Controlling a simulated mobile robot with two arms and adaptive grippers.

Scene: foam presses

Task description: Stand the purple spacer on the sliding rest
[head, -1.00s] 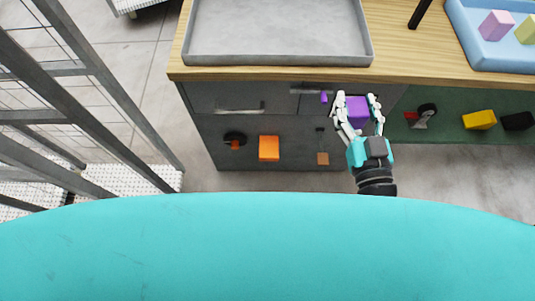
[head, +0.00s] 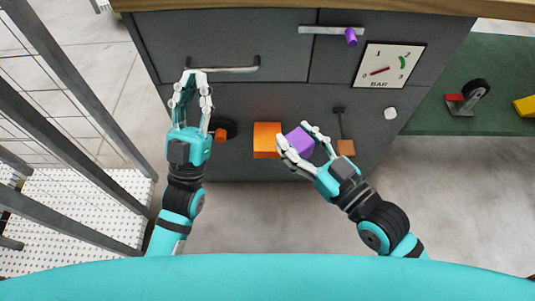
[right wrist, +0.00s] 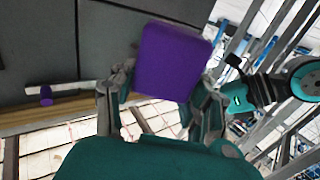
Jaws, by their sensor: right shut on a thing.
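The purple spacer (head: 300,141) is a small block held between the fingers of my right gripper (head: 299,139), in front of the cabinet just right of an orange block (head: 266,140). In the right wrist view the spacer (right wrist: 172,62) fills the space between the fingertips, clear of the grey cabinet front. My left gripper (head: 194,80) is open, its fingertips at the left end of a drawer handle (head: 232,69); I see nothing held in it. I cannot tell which part is the sliding rest.
The dark cabinet front (head: 230,110) carries a pressure gauge (head: 389,66), a purple knob (head: 351,38) on a light bar, a black-orange knob (head: 222,130) and a brown-ended lever (head: 345,147). A railing (head: 70,90) stands left. Free floor lies below the cabinet.

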